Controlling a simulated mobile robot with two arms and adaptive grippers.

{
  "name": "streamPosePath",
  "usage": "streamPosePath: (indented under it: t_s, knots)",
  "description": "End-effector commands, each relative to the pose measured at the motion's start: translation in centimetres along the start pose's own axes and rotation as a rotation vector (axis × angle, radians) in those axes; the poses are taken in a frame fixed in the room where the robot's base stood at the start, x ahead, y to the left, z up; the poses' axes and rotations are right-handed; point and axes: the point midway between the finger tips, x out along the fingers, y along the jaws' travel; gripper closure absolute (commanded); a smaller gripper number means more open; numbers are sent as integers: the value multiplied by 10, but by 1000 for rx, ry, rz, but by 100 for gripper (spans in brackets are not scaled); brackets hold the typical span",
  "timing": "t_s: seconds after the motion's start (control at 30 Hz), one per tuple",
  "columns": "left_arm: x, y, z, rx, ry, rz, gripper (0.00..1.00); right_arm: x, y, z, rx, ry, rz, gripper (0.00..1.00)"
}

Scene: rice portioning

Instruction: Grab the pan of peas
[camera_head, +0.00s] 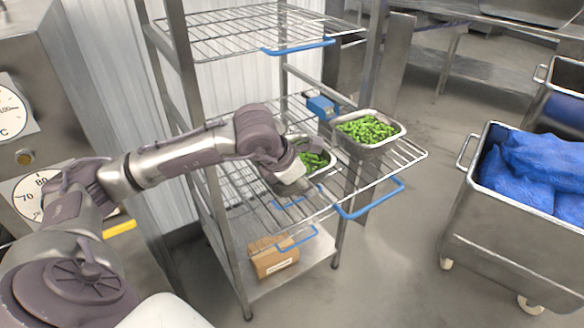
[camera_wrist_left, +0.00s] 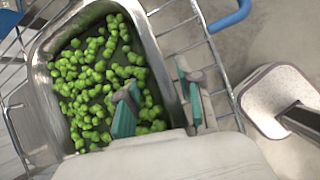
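A metal pan of green peas (camera_head: 316,162) sits on the wire shelf, partly hidden behind my left gripper (camera_head: 292,176). In the left wrist view, the pan's rim (camera_wrist_left: 160,62) and the green peas (camera_wrist_left: 100,80) fill the left half. My left gripper (camera_wrist_left: 157,85) straddles the pan's near wall, with one teal-padded finger over the peas inside and the other outside the rim. The fingers are apart, with a gap showing beside the wall. A second metal pan of green food (camera_head: 368,130) stands to the right on the same shelf. My right gripper is not in view.
The wire shelf has a blue front handle (camera_head: 370,200), and another wire shelf (camera_head: 250,35) is above. A blue device (camera_head: 321,106) stands behind the pans. A cardboard box (camera_head: 272,258) is on the bottom shelf. A metal bin (camera_head: 510,215) with blue bags stands at right.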

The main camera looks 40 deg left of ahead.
Motion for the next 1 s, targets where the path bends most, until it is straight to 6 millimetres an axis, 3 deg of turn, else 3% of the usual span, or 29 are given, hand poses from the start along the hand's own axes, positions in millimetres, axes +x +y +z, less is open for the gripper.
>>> streamPosePath:
  t_s: [0.07, 0.27, 1.0]
  knots:
    - [0, 0, 0, 0, 0, 0, 67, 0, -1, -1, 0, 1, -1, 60]
    - [0, 0, 0, 0, 0, 0, 100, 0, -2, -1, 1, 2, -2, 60]
    - [-4, 2, 4, 1, -7, 4, 100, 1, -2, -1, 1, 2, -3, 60]
